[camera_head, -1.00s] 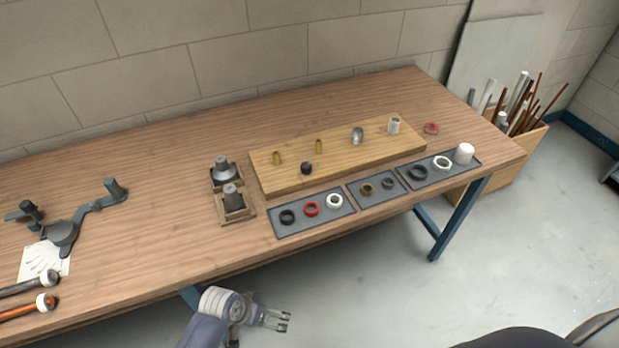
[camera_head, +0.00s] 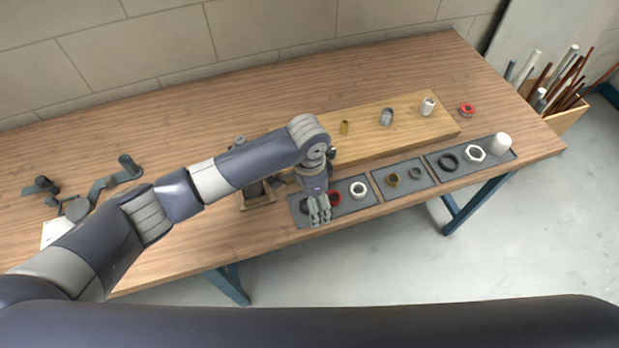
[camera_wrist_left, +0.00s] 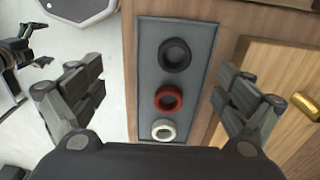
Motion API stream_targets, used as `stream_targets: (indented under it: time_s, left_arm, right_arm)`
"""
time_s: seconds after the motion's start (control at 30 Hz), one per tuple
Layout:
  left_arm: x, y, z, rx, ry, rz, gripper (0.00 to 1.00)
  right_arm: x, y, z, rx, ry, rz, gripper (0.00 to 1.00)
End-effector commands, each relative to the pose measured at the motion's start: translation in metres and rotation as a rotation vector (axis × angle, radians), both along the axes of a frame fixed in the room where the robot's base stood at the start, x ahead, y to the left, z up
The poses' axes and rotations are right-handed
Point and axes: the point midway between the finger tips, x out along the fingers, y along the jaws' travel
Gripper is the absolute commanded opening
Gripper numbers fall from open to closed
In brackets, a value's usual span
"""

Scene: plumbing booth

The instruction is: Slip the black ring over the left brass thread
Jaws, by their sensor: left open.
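The black ring (camera_wrist_left: 174,55) lies flat in a grey tray (camera_wrist_left: 150,88). In the head view it is mostly hidden by my left gripper (camera_head: 319,212). That gripper hangs over the tray. In the wrist view its two fingers (camera_wrist_left: 158,103) are wide apart on either side of the tray, with nothing between them. A brass thread (camera_wrist_left: 305,103) stands on the wooden board at the right of the wrist view; I cannot tell which one. In the head view one brass thread (camera_head: 344,128) shows on the board (camera_head: 365,142), and my arm hides the board's left part.
A red ring (camera_wrist_left: 168,98) and a white ring (camera_wrist_left: 163,130) share the tray with the black ring. Fittings (camera_head: 386,116) stand on the board.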

Motion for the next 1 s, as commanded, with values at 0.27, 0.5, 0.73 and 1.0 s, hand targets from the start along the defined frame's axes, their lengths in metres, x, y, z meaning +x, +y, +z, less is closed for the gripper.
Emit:
stream_targets:
  time_s: [0.27, 0.5, 0.73, 1.0]
  left_arm:
    - [0.011, 0.011, 0.001, 0.043, -0.001, -0.009, 0.94]
    - [0.011, 0.011, -0.011, 0.041, -0.001, -0.008, 0.94]
    - [0.011, 0.011, -0.028, 0.041, -0.003, -0.008, 0.94]
    - [0.011, 0.011, -0.048, 0.041, -0.003, -0.007, 0.94]
  right_arm:
    - [0.006, 0.0, -0.002, 0.001, -0.008, 0.0, 0.94]
    - [-0.006, 0.0, -0.016, -0.001, 0.007, 0.0, 0.94]
    - [-0.007, -0.001, -0.035, -0.001, 0.011, 0.0, 0.94]
    - [0.0, 0.0, -0.056, 0.0, 0.0, 0.0, 0.94]
